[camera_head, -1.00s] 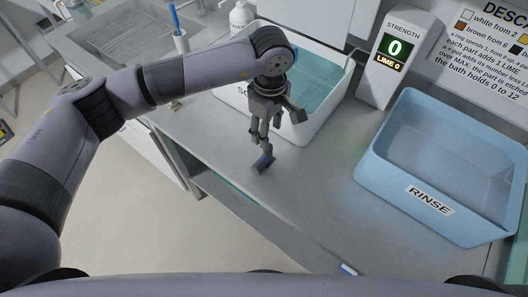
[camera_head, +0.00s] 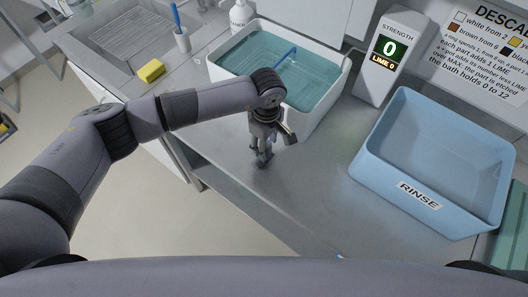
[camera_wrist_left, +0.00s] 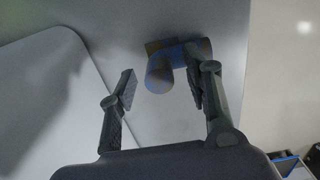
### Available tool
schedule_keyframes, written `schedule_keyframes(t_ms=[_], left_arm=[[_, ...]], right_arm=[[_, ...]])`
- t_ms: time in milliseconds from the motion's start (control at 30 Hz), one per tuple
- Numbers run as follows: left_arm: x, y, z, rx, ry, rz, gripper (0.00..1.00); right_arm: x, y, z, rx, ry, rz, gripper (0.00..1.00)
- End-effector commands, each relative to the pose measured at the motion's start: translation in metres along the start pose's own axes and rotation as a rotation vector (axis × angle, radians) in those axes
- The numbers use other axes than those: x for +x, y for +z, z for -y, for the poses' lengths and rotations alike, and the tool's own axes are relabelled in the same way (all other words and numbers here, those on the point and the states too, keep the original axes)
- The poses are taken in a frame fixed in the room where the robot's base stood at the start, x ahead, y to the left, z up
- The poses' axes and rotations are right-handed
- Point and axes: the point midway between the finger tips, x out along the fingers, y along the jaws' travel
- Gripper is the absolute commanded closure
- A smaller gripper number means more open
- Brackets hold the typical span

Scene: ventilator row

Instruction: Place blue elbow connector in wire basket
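The blue elbow connector (camera_wrist_left: 165,68), with brown patches, lies on the grey counter in the left wrist view. It is just beyond and between the fingertips of my left gripper (camera_wrist_left: 163,84), closer to the right finger, which covers part of it. The fingers are apart. In the head view my left gripper (camera_head: 262,162) points down near the counter's front edge, and the connector is mostly hidden by it. I cannot make out a wire basket clearly. My right gripper is not in view.
A white bath (camera_head: 327,103) of teal liquid, with a blue rod (camera_head: 287,56) in it, stands behind my left gripper. A blue RINSE tub (camera_head: 395,178) is at right, a strength display (camera_head: 387,50) behind. A yellow sponge (camera_head: 151,70) lies near the sink (camera_head: 95,55). Counter between is clear.

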Motion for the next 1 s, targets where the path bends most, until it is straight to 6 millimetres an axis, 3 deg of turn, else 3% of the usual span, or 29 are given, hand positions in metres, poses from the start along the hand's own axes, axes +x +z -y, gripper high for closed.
schedule_keyframes(t_ms=[633,1000], left_arm=[[-0.001,0.0,0.0,0.0,0.0,0.0,1.0],[-0.011,0.0,-0.002,0.001,0.004,0.0,1.0]], right_arm=[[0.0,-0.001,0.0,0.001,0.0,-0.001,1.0],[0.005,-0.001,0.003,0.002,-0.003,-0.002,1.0]])
